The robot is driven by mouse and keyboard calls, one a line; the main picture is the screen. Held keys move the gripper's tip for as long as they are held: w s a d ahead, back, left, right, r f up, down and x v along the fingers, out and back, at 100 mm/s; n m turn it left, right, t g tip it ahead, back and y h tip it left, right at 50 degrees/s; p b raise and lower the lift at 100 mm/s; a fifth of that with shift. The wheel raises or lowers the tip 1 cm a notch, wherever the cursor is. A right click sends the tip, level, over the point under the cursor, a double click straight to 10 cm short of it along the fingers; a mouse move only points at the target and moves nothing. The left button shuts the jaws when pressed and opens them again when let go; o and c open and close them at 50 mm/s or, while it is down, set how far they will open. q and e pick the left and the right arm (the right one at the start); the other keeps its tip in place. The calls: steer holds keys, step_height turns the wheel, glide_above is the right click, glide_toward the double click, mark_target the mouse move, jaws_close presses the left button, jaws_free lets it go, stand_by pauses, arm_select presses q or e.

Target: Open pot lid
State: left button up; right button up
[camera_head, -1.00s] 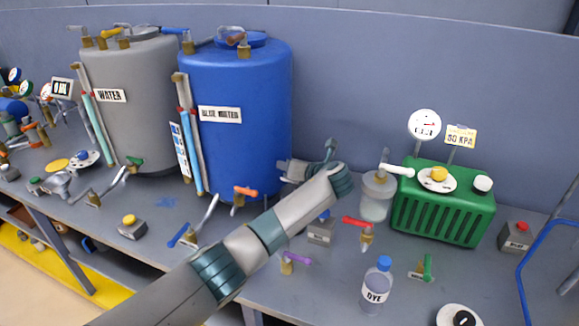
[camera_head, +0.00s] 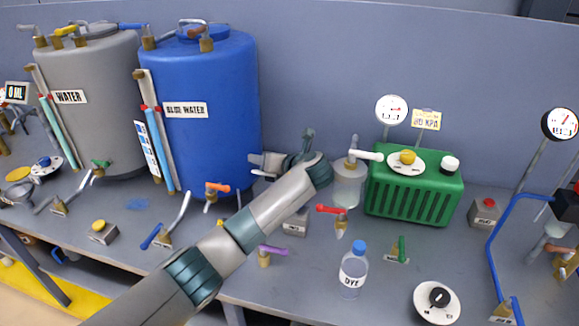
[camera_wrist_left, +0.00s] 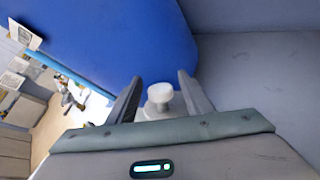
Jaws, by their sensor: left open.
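My left arm reaches in from the lower left, and my left gripper (camera_head: 256,166) is at the right side of the blue tank (camera_head: 205,120), pointing left. In the left wrist view the gripper (camera_wrist_left: 160,80) is open. A small white round knob (camera_wrist_left: 160,94) shows between its fingers, with a pale grey part below it; I cannot tell whether the fingers touch it. The blue tank's wall (camera_wrist_left: 110,40) fills the view behind. My right gripper is not in view.
A green box (camera_head: 412,190) with a gauge (camera_head: 391,109) stands at the right. A dye bottle (camera_head: 352,272), a red valve handle (camera_head: 331,209) and a purple handle (camera_head: 273,249) are in front. A grey water tank (camera_head: 95,110) stands at the left.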

arm_select(q)
steer(key=b+v, duration=0.2)
steer(key=v, duration=1.2)
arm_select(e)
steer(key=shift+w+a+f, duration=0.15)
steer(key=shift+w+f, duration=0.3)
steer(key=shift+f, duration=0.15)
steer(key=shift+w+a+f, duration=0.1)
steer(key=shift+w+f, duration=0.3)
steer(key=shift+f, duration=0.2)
